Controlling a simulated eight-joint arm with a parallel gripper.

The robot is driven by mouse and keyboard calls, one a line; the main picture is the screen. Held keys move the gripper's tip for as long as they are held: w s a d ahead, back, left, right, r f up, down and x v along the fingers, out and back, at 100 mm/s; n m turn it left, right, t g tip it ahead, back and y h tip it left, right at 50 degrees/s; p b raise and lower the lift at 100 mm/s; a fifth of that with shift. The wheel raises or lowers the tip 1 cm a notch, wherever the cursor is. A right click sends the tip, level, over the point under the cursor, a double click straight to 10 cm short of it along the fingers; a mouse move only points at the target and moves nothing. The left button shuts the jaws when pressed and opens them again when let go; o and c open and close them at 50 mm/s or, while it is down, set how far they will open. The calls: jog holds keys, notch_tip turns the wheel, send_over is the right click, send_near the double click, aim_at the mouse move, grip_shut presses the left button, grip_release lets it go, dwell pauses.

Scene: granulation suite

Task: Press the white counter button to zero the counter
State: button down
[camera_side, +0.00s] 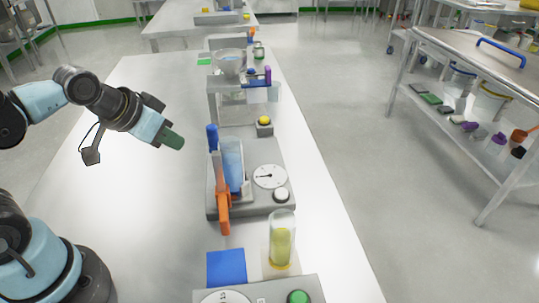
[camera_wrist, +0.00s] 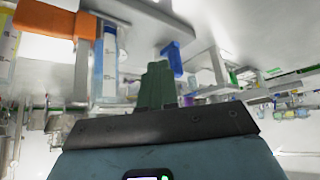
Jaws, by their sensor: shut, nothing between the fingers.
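The white counter button (camera_side: 281,194) sits on the grey counter base (camera_side: 252,205), at the lower right of a round white dial (camera_side: 270,176). My gripper (camera_side: 174,141) is shut and empty, with green fingers. It is held above the table, left of the counter unit and apart from it. I cannot make out the white button in the wrist view.
On the counter unit stand a blue-filled cylinder (camera_side: 233,165) and an orange lever (camera_side: 223,200). A yellow button (camera_side: 264,121) is behind, and a glass of yellow liquid (camera_side: 281,240) and a green button (camera_side: 298,297) are in front. The table left of the unit is clear.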

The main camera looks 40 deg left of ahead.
dwell(0.3)
notch_tip(320, 180, up, 6)
jog(key=n+t, duration=0.2)
jog(key=n, duration=0.6)
send_over(278, 194)
jog(key=shift+f, duration=2.6)
jog(key=shift+f, duration=0.1)
jog(key=shift+f, duration=4.25)
jog(key=shift+f, duration=0.15)
